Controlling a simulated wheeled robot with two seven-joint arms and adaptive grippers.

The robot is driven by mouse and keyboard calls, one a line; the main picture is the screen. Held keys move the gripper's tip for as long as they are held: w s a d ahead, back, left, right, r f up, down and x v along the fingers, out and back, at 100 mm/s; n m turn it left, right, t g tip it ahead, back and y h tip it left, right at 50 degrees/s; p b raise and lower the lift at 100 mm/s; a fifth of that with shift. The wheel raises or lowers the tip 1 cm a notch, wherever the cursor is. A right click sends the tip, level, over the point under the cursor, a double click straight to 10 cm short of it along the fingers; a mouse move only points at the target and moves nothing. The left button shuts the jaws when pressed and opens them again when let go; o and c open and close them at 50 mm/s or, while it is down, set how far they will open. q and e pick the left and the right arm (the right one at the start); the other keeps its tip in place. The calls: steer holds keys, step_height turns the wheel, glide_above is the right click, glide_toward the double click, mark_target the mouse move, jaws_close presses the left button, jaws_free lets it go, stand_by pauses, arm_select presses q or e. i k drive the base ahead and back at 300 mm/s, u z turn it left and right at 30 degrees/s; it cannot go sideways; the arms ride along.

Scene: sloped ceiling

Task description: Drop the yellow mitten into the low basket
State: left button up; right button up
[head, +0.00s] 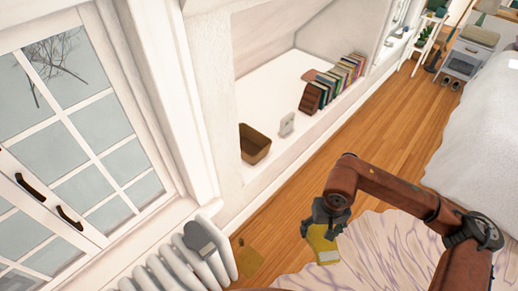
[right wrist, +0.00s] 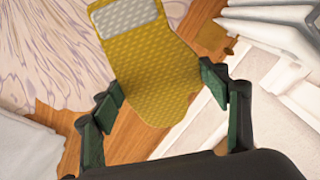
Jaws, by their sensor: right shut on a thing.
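The yellow mitten (head: 322,246) with a pale grey cuff patch hangs from my right gripper (head: 331,210) above the floor, over the edge of the patterned rug. In the right wrist view the mitten (right wrist: 150,75) lies between the two fingers of the right gripper (right wrist: 165,112), which is shut on it. A brown open basket (head: 255,145) stands in the white wall niche, up and left of the gripper and well apart from it. Its inside looks empty from here. My left gripper is not in view.
A mustard-coloured flat thing (head: 249,259) lies on the wooden floor beside the white radiator (head: 170,267). A dark grey thing (head: 200,238) rests on the radiator. A small pale object (head: 287,124) and a row of books (head: 338,82) share the niche. A bed (head: 485,130) stands right.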

mark_target(248, 150)
steer(key=k, duration=0.45)
steer(key=z, duration=1.65)
steer(key=i, duration=2.55)
steer(key=u, duration=3.6)
steer(key=i, duration=1)
